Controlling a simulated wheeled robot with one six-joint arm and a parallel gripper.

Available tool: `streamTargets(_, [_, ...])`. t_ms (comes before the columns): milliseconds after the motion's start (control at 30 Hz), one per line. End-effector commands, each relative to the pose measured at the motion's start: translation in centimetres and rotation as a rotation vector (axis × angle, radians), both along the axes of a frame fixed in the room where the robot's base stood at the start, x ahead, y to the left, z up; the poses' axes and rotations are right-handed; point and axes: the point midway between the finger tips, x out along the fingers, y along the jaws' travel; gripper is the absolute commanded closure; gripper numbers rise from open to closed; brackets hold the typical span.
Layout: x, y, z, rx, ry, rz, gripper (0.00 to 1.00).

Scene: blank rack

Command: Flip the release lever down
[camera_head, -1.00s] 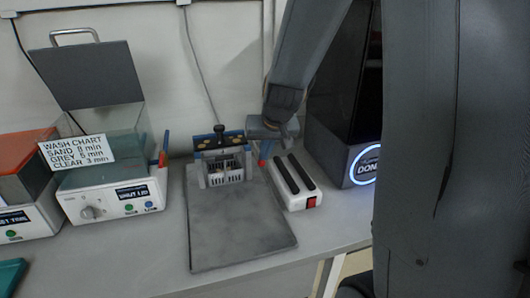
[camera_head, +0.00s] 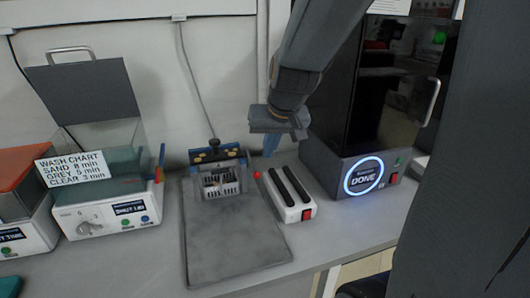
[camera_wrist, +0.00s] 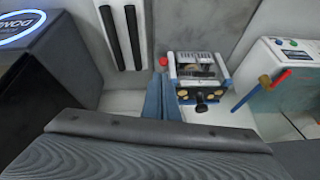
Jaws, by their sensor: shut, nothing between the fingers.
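The clamp-like rack (camera_head: 220,180) stands at the back of a grey plate, with blue posts, a gold-dotted top bar and a black knob. A small red knob (camera_head: 257,175), which looks like the end of the release lever, sticks out at its right side. In the wrist view the red knob (camera_wrist: 164,61) shows just beyond my fingertips, beside the rack (camera_wrist: 200,75). My gripper (camera_head: 271,150) points down, its blue fingers shut and empty, slightly right of and above the red knob. I cannot tell whether they touch it. The lever's shaft is mostly hidden.
A white box with two black bars (camera_head: 289,195) stands close to the right. A dark machine with a lit DONE ring (camera_head: 364,176) is further right. A washer with a raised lid (camera_head: 100,205) stands left. The grey plate (camera_head: 235,240) is bare in front.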

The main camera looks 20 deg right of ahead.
Motion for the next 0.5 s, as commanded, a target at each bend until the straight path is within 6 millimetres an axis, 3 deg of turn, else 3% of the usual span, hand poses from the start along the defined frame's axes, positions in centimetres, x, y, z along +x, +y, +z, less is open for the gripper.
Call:
streamTargets(200, [-1.06, -0.02, 0.69, -0.001, 0.001, 0.000, 1.00])
streamTargets(500, [-1.14, -0.04, 0.78, -0.001, 0.000, 0.000, 1.00])
